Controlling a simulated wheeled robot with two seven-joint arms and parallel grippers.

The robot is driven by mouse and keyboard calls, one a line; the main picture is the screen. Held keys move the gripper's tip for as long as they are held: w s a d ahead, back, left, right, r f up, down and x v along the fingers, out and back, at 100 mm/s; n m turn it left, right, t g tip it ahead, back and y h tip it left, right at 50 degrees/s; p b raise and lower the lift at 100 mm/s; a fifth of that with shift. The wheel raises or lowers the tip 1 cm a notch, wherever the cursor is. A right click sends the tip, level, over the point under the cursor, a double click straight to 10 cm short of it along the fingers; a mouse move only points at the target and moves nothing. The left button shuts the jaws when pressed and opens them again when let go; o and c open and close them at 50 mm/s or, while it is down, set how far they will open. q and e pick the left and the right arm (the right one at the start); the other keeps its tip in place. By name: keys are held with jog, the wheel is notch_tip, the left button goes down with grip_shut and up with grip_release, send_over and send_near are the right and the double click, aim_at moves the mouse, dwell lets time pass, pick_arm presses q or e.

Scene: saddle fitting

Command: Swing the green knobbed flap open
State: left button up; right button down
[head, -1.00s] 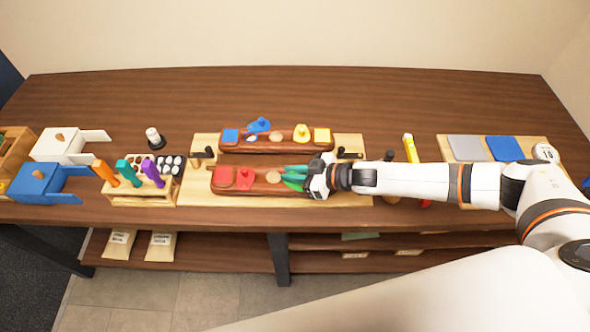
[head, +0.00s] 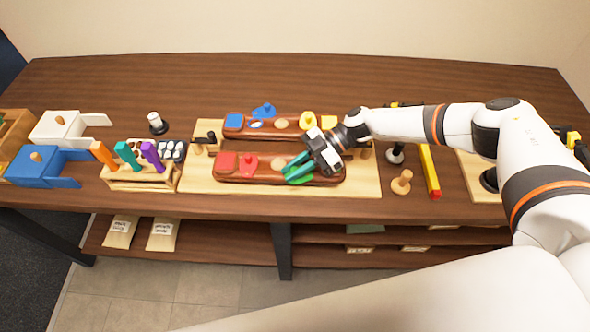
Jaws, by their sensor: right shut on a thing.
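The green flap (head: 301,180) lies at the right part of the front red-brown bar (head: 262,179), partly hidden under my fingers. My right gripper (head: 291,170) comes in from the upper right, its teal fingers angled down and left. It is shut at the green flap, and its fingers cover the knob. The flap's exact opening angle cannot be told from here. A red knobbed flap (head: 249,164) and a red square pad (head: 226,163) sit on the same bar. My left gripper does not show.
The back bar (head: 290,132) carries a blue knobbed piece (head: 264,111) and a yellow one (head: 308,118). A tool rack (head: 142,178) stands left.

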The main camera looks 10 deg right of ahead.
jog(key=shift+s+a+f+n+g+h+b, duration=0.1)
jog(key=shift+s+n+g+h+b, duration=0.25)
jog(key=shift+n+g+b, duration=0.5)
jog(key=shift+g, duration=0.35)
jog(key=c, duration=1.4)
grip_release()
jog(key=shift+w+d, duration=0.2)
jog(key=shift+d, duration=0.2)
jog(key=b+v, duration=0.3)
jog(key=v, duration=0.7)
jog(key=shift+d+r+b, duration=0.2)
jog(key=shift+r+b, duration=0.05)
jog(key=shift+b, duration=0.15)
jog(key=shift+d+r, duration=0.25)
jog(key=shift+d, duration=0.05)
